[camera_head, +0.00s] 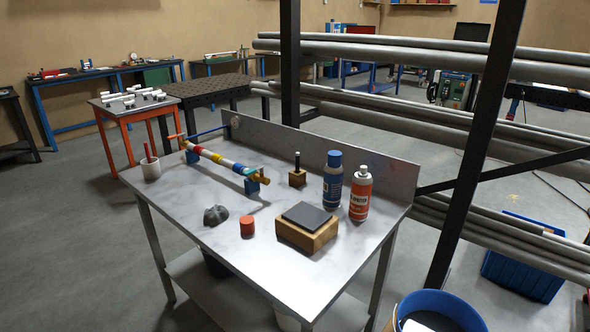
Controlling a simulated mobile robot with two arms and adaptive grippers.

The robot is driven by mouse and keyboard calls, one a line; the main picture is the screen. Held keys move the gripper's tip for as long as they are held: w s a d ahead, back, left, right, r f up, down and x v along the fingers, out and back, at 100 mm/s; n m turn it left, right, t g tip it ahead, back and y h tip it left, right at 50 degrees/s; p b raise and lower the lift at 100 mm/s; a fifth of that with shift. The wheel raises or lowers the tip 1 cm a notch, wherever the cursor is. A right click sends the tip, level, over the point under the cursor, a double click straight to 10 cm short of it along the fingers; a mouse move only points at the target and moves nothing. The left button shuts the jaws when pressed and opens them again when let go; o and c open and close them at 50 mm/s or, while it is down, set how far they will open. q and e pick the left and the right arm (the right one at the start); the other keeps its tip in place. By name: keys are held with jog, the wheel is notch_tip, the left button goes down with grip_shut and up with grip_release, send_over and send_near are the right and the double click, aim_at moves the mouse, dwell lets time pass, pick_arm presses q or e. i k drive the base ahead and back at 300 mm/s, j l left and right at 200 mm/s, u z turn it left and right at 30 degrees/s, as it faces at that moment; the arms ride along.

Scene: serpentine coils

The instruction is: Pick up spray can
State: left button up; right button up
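A red-orange can with a white top (360,197) stands upright near the right back edge of the metal table (215,247). A dark blue can with a blue cap (332,182) stands upright just to its left. Both have a spray-can shape, and I cannot tell for sure which one is the spray can. Neither of my grippers shows in the head view.
A wooden block with a dark top (307,227) sits in front of the cans. A small wooden stand (297,174), red cylinder (247,227), dark lump (216,215), white cup (150,170) and striped bar (223,161) share the table. A rack with pipes (440,140) stands behind.

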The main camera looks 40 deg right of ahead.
aim_at(361, 186)
jog(key=z, duration=1.75)
jog(key=i+l+z, duration=0.15)
jog(key=l, duration=0.4)
jog(key=k, duration=0.05)
